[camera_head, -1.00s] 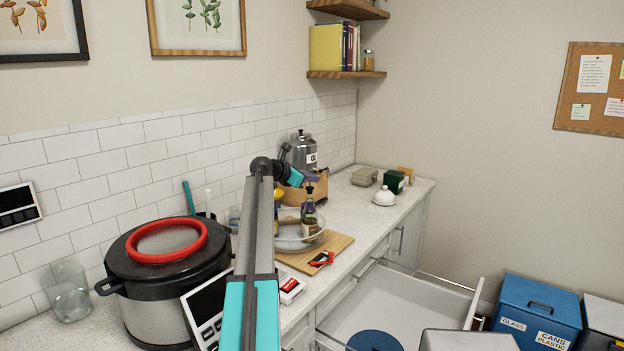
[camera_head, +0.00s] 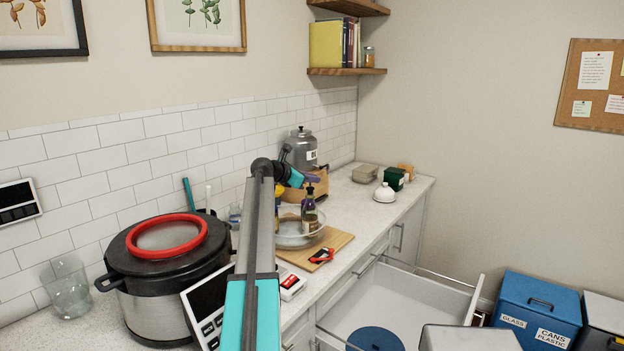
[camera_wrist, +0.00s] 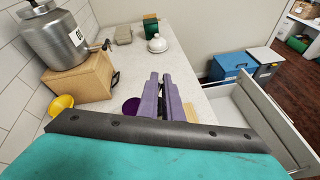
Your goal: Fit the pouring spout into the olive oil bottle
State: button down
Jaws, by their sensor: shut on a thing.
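A wooden board (camera_head: 337,241) with a red-and-black item (camera_head: 321,256) lies by the dish. A wooden crate (camera_wrist: 80,78) and metal dispenser (camera_wrist: 52,38) stand behind. An open drawer (camera_head: 400,300) juts out at right.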

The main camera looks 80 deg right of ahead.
jog(key=shift+f, duration=0.5)
jog(key=c, duration=1.8)
grip_release()
jog(key=shift+c, duration=0.2)
jog(key=b+v, duration=0.3)
jog(key=v, duration=1.1)
